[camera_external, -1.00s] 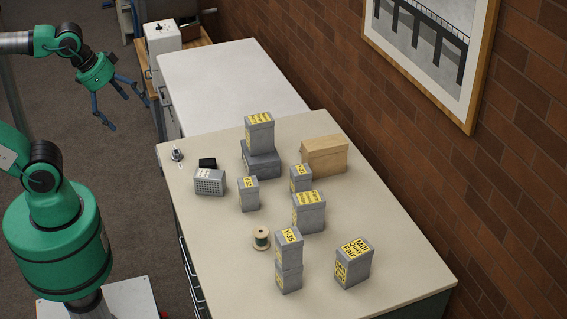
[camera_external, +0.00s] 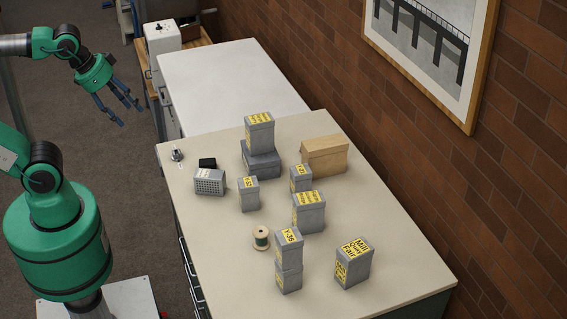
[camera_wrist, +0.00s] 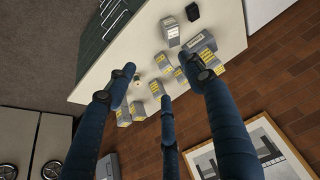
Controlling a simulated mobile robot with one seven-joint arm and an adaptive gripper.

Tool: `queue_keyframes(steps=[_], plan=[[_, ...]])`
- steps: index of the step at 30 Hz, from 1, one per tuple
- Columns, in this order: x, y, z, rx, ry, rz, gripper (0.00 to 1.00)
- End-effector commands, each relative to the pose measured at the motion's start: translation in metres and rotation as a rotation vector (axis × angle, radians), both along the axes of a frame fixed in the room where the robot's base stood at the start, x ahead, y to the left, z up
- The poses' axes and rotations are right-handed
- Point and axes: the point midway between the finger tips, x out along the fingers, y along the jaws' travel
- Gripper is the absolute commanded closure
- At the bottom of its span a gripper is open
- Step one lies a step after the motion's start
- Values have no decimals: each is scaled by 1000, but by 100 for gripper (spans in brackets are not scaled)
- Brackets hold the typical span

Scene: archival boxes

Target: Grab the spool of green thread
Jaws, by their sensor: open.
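The spool of green thread (camera_external: 261,238) stands upright on the beige tabletop, with pale wooden ends and a dark green band of thread between them. It is just left of a stack of two small grey boxes (camera_external: 289,262). My gripper (camera_external: 121,108) is at the upper left, off the table's edge and well away from the spool. Its blue fingers are spread apart with nothing between them. In the wrist view, my gripper (camera_wrist: 165,85) shows three long dark blue fingers, open, with the table beyond.
Several grey boxes with yellow labels, such as the front right one (camera_external: 353,263), crowd the table (camera_external: 225,255). A tan box (camera_external: 325,155), a grey grille-fronted box (camera_external: 209,182) and a black item (camera_external: 207,163) stand farther back. The tabletop left of the spool is clear.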

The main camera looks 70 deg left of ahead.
Motion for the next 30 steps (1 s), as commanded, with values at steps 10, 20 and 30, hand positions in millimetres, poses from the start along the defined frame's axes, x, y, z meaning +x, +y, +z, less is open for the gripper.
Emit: queue_keyframes(steps=[10,20,30], plan=[[31,-11,7,82,40,-192,47],[100,-42,7,250,110,-635,47],[173,-86,-15,405,164,-1129,47]])
